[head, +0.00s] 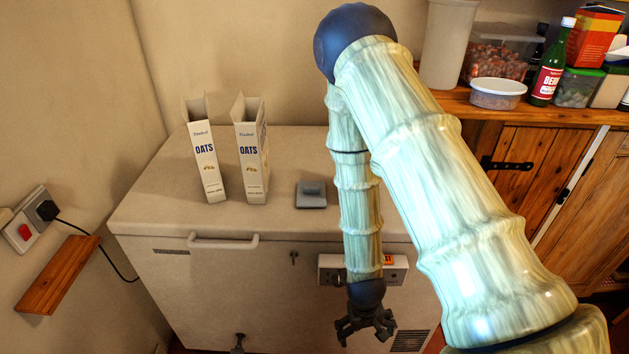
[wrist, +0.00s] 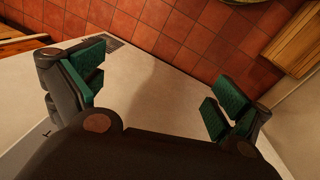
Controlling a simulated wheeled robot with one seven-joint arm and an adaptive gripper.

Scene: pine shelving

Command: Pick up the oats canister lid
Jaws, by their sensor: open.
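A flat grey square piece with a raised grip (head: 311,195), which looks like the canister lid, lies on top of the white chest freezer (head: 290,160), right of two oats cartons. My gripper (head: 366,332) hangs in front of the freezer's front face, below its top edge and to the right of the grey piece. It is open and empty. In the wrist view its green-padded fingers (wrist: 155,88) are wide apart, with only a pale surface and red floor tiles beyond. The grey piece is not visible in the wrist view.
Two open-topped oats cartons, the left (head: 205,165) and right (head: 251,160), stand on the freezer. A white handle (head: 222,242) juts from its front. A wooden counter (head: 480,104) at right holds jars, a bottle and tubs. A small wooden shelf (head: 58,275) is at left.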

